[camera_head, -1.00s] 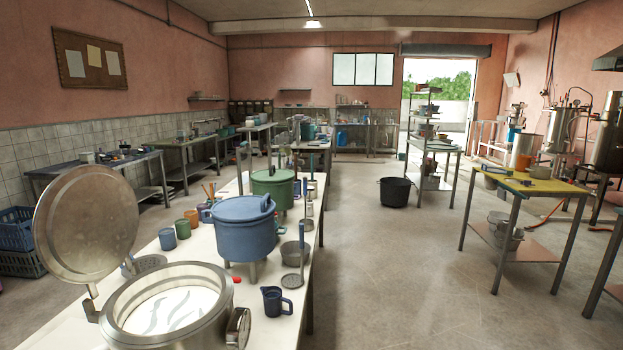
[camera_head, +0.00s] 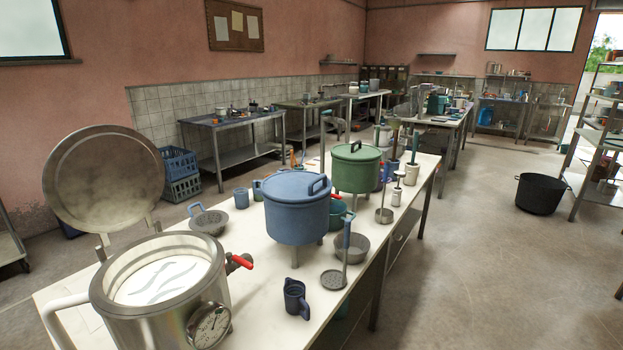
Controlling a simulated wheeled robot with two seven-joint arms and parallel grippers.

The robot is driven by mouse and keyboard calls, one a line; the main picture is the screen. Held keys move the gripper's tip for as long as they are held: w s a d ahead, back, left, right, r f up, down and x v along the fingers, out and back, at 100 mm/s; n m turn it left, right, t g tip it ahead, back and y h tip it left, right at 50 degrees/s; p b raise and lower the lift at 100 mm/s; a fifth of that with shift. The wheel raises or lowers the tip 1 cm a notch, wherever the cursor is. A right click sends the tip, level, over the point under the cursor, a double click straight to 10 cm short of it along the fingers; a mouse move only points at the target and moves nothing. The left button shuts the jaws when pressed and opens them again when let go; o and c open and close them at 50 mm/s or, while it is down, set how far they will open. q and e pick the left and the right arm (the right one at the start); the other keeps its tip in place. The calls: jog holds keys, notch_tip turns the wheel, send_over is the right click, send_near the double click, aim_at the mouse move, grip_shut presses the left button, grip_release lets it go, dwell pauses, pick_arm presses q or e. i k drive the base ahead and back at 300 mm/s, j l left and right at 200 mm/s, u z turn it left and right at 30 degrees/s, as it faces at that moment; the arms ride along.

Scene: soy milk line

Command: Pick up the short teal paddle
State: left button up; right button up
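I cannot pick out a short teal paddle for certain. Upright utensils stand along the right side of the white-topped table (camera_head: 250,262). One has a blue-teal handle (camera_head: 415,146) and rises from a cream jar (camera_head: 410,182). A skimmer with a blue-grey handle (camera_head: 346,236) stands nearer, its perforated disc (camera_head: 333,280) low by the table's right edge. Neither of my grippers is in view.
A steel vessel (camera_head: 190,318) with white liquid, a gauge and a raised round lid (camera_head: 104,180) fills the near left.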

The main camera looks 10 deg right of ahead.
aim_at(415, 144)
jog(key=i+l+u, duration=0.1)
jog(key=l, duration=0.3)
jog(key=i+l+u, duration=0.1)
jog(key=i+l, duration=0.4)
jog(key=l, duration=0.3)
jog(key=i+l+u, duration=0.15)
jog(key=l, duration=0.25)
jog(key=i+l+u, duration=0.1)
jog(key=l, duration=0.35)
jog(key=i+l+u, duration=0.1)
jog(key=i+l, duration=0.15)
jog(key=l, duration=0.15)
jog(key=i+l, duration=0.15)
jog(key=l, duration=0.35)
jog(key=i+l+u, duration=0.15)
jog(key=l, duration=0.3)
